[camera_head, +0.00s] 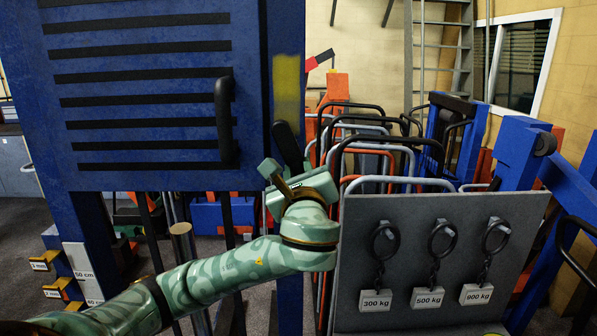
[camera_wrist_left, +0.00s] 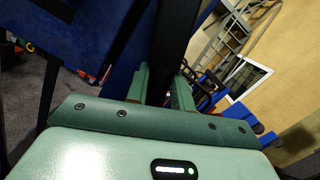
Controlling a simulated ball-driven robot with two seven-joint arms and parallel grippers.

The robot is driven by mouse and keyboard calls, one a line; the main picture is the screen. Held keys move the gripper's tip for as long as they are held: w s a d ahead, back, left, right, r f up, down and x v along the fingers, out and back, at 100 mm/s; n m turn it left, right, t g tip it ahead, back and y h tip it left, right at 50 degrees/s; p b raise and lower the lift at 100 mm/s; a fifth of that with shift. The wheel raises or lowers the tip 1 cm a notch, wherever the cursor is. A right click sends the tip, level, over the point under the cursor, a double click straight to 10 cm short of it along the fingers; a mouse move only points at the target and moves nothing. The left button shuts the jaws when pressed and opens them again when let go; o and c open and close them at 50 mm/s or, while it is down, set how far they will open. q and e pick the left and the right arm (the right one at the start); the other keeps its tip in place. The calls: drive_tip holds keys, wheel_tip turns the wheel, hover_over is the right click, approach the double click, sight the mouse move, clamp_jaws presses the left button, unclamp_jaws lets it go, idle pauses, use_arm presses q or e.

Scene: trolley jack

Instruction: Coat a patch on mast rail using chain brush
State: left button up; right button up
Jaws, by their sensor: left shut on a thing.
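The mast rail (camera_head: 286,30) is a blue upright beam right of a blue slatted panel. A dull yellow patch (camera_head: 287,88) shows on its face. My left gripper (camera_head: 284,178) is in front of the rail, below the patch. It is shut on a dark, elongated thing, which I take for the chain brush (camera_head: 287,145); it tilts up toward the lower edge of the patch. In the left wrist view, the dark brush (camera_wrist_left: 172,45) rises between the green fingers of my gripper (camera_wrist_left: 162,88). I cannot tell whether the brush touches the rail. My right gripper is not in view.
A blue panel (camera_head: 150,172) with a black handle (camera_head: 224,120) stands close left of the rail. A grey board (camera_head: 400,215) with weight-labelled hooks stands at the right. Several trolleys with tube handles (camera_head: 375,140) crowd behind it. Yellow step blocks (camera_head: 55,262) are at lower left.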

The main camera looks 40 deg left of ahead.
sight(298, 150)
use_arm(q)
drive_tip(key=shift+x, duration=0.8)
wheel_tip(298, 150, up, 4)
drive_tip(key=p, duration=0.5)
drive_tip(key=shift+s+d, duration=0.1)
wheel_tip(298, 150, up, 4)
drive_tip(key=p, duration=0.4)
drive_tip(key=shift+f, duration=0.25)
drive_tip(key=shift+r+p, duration=0.15)
drive_tip(key=shift+p, duration=0.45)
drive_tip(key=shift+f+b, duration=1.7)
drive_tip(key=shift+f, duration=2.3)
